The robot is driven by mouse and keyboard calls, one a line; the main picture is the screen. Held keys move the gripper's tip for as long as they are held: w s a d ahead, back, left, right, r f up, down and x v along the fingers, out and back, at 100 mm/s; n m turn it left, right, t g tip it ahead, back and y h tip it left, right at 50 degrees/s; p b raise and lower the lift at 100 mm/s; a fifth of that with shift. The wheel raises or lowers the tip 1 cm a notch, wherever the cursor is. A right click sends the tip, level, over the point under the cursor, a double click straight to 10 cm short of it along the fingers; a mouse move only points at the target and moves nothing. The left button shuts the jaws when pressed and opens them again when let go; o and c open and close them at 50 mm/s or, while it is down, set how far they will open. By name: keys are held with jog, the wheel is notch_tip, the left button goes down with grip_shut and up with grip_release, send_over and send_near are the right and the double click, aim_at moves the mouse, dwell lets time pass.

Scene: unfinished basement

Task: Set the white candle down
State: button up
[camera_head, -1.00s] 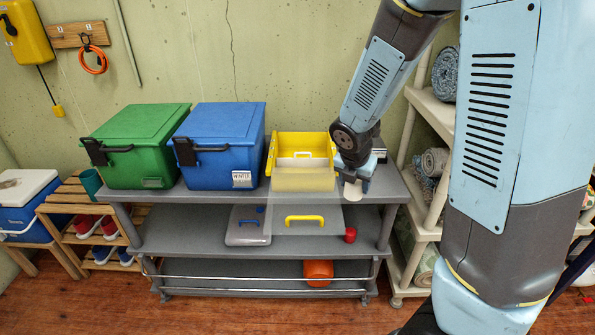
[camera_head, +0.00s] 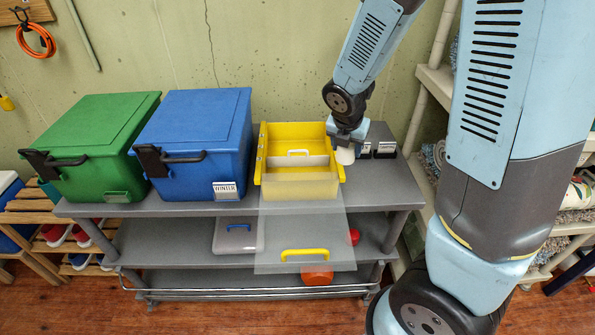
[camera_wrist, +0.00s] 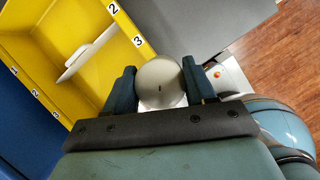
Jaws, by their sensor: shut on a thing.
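The white candle (camera_wrist: 160,84) is between the two fingers of my gripper (camera_wrist: 160,88) in the wrist view, with its round top and dark wick facing the camera. In the head view the candle (camera_head: 345,155) shows below my gripper (camera_head: 346,140), just right of the yellow box and over the grey shelf top (camera_head: 384,188). My gripper is shut on it. I cannot tell whether the candle's base touches the shelf top.
An open yellow box (camera_head: 262,160) with a white divider and a clear, yellow-handled front panel stands left of the candle. Blue (camera_head: 195,140) and green (camera_head: 95,140) bins stand farther left. Small dark boxes (camera_head: 381,142) are behind right. Bare shelf lies to the front right.

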jog(key=w+a+f, duration=0.2)
jog(key=a, duration=0.1)
jog(key=w+a+f, duration=0.2)
jog(key=a+f, duration=0.1)
jog(key=a, duration=0.1)
jog(key=w+a+f, duration=0.2)
jog(key=a+f, duration=0.1)
jog(key=a, duration=0.1)
jog(key=shift+f, duration=0.15)
jog(key=shift+w+a+f, duration=0.15)
jog(key=shift+a+f, duration=0.4)
jog(key=shift+f, duration=1.7)
jog(key=shift+f, duration=0.1)
jog(key=o, duration=1.2)
jog(key=v, duration=1.2)
